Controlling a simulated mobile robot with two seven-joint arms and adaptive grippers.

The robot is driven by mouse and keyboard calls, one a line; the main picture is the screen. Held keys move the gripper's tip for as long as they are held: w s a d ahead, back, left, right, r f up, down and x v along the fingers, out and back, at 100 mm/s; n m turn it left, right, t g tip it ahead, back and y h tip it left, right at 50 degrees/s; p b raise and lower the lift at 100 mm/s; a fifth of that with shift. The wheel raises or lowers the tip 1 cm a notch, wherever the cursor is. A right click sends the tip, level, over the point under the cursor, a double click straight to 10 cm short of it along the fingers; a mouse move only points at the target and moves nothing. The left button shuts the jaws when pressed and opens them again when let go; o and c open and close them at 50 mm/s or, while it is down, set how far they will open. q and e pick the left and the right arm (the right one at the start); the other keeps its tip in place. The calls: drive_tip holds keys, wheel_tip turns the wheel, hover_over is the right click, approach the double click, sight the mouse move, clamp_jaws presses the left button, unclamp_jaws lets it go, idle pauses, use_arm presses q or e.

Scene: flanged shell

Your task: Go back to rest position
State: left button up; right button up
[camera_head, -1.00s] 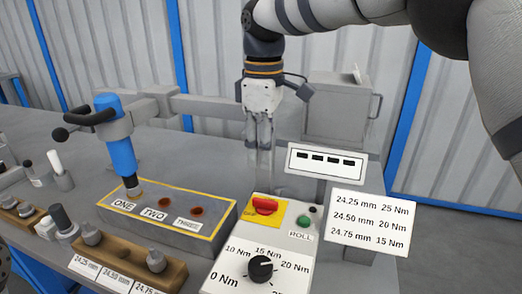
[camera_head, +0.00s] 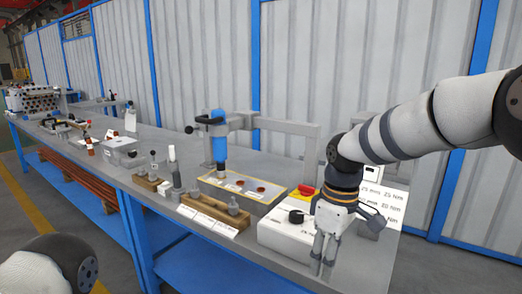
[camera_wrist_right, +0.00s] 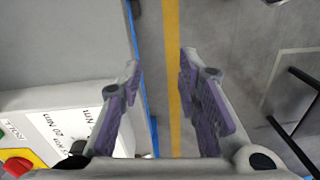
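My right gripper (camera_head: 323,268) hangs fingers-down in the head view, in front of the white control box (camera_head: 285,237) near the front edge of the bench. In the right wrist view its two fingers (camera_wrist_right: 160,72) are spread, with nothing between them but the floor and its yellow line far below. My right arm covers part of the control box and its sign. Only a piece of my left arm shows at the lower left of the head view; the left gripper is out of view.
The grey bench (camera_head: 290,160) runs far to the left. On it stand a blue tool (camera_head: 218,140) over a yellow-edged block (camera_head: 262,202), a wooden holder (camera_head: 215,212) and several smaller items. A red switch (camera_wrist_right: 18,163) shows beside the right gripper. Floor lies open in front.

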drive_tip(key=s+d+f+m+g+y, duration=0.1)
drive_tip(key=s+f+m, duration=0.1)
drive_tip(key=s+f, duration=0.6)
drive_tip(key=s+f+m, duration=0.2)
drive_tip(key=s+f, duration=0.2)
drive_tip(key=f, duration=0.9)
drive_tip(key=s+d+f+m, duration=0.1)
drive_tip(key=s+d+m, duration=0.1)
drive_tip(key=s, duration=0.7)
drive_tip(key=s+d+f+m+h, duration=0.1)
drive_tip(key=s+d+f+m, duration=0.1)
drive_tip(key=s, duration=0.8)
drive_tip(key=s+d+f+m+g, duration=0.1)
drive_tip(key=s+d, duration=0.3)
drive_tip(key=s, duration=0.6)
drive_tip(key=shift+d+f+m+h, duration=0.2)
drive_tip(key=shift+m+h, duration=0.1)
drive_tip(key=shift+m, duration=0.6)
